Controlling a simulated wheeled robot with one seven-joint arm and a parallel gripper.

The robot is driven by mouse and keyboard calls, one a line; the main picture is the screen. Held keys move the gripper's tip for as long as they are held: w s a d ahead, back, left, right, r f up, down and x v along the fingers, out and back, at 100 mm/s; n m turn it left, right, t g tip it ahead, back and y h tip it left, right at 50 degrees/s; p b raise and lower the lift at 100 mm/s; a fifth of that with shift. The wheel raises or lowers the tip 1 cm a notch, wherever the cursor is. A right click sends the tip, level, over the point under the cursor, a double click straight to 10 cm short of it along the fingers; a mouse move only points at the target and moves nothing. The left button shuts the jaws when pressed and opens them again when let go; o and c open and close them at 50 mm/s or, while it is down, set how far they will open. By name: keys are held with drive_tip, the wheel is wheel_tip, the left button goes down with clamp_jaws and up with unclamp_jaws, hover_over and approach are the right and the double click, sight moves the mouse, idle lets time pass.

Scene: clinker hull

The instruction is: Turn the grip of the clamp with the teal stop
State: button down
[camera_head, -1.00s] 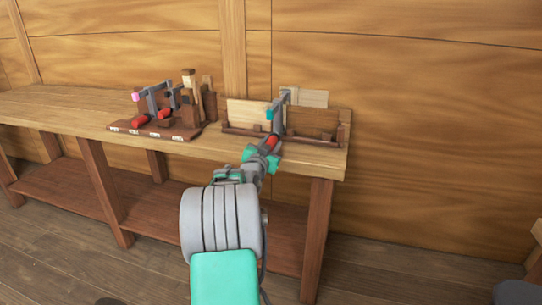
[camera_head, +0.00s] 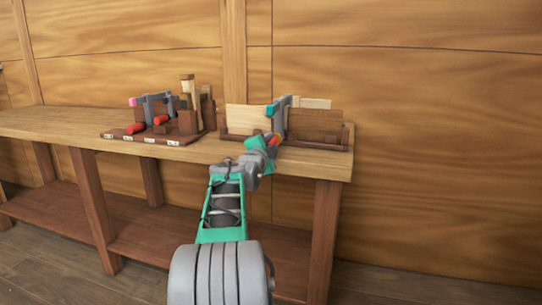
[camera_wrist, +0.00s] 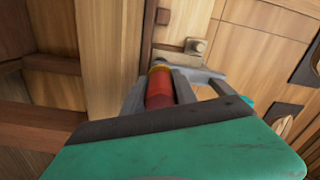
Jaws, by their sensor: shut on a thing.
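The clamp (camera_head: 281,106) with the teal stop (camera_head: 269,109) stands upright at the boards on the right part of the bench. Its grey frame (camera_wrist: 218,78) also shows at the right in the wrist view, with a bit of teal behind it. My gripper (camera_head: 264,145) is in front of the clamp. In the wrist view my gripper (camera_wrist: 159,78) is shut on the clamp's red grip (camera_wrist: 160,88), one finger on each side. The grip has a yellow band at its far end. My gripper's body hides its near end.
A dark rack (camera_head: 150,138) with other clamps, one with a pink stop (camera_head: 132,101), stands left on the bench (camera_head: 60,125). Upright boards (camera_head: 247,118) stand beside and behind the held clamp. The bench's right end is close. The wall is behind.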

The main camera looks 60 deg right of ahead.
drive_tip(key=shift+f+m+b, duration=0.15)
drive_tip(key=shift+m+b, duration=0.5)
drive_tip(key=shift+m, duration=0.15)
drive_tip(key=c, duration=1)
unclamp_jaws()
drive_tip(key=shift+o, duration=0.2)
